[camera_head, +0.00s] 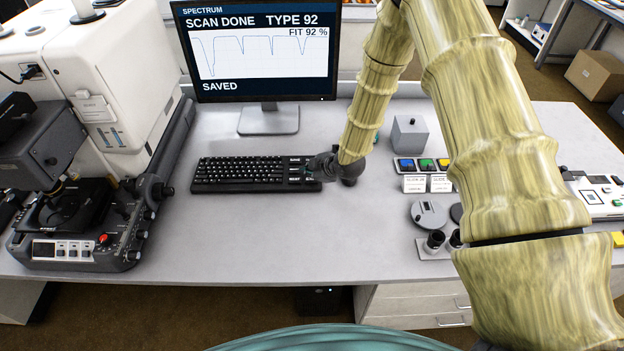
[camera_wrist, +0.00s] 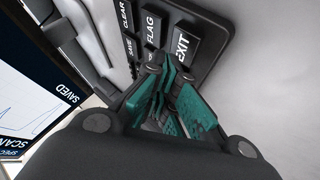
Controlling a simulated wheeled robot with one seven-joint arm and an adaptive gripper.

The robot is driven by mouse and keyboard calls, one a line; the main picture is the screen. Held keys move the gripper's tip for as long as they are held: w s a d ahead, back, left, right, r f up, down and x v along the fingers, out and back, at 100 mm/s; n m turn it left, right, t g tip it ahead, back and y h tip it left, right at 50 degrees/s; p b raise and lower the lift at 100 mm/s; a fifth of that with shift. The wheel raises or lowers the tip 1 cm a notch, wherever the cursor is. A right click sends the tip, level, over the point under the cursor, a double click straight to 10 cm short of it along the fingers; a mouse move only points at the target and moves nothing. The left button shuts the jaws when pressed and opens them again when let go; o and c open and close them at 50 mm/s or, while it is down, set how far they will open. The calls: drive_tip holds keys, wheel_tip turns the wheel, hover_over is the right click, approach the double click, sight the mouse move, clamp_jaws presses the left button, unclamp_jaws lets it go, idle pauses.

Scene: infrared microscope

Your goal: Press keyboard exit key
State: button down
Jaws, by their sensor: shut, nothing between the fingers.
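The black keyboard (camera_head: 240,173) lies on the desk in front of the monitor, and my gripper (camera_head: 308,172) is at its right end. In the wrist view the EXIT key (camera_wrist: 184,46) is a dark key with white letters at the keyboard's edge. The FLAG key (camera_wrist: 152,28), SAVE key (camera_wrist: 131,46) and CLEAR key (camera_wrist: 126,14) are beside it. My gripper (camera_wrist: 172,68) is shut and empty, its teal-padded fingertips close to the EXIT key's near end. I cannot tell whether they touch it. In the head view my gripper hides part of the keyboard's right end.
The monitor (camera_head: 262,50) reads "SCAN DONE TYPE 92", "FIT 92 %" and "SAVED". The microscope (camera_head: 75,240) stands at the left. A grey block (camera_head: 410,134) and coloured slides (camera_head: 424,165) are right of my gripper. The desk in front of the keyboard is clear.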

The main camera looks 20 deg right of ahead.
sight(309, 180)
drive_tip(key=shift+f+b, duration=0.35)
drive_tip(key=shift+f, duration=0.1)
drive_tip(key=shift+f, duration=0.35)
idle(0.7)
drive_tip(key=shift+r, duration=0.85)
drive_tip(key=shift+r+p, duration=1.4)
drive_tip(key=shift+r, duration=1.05)
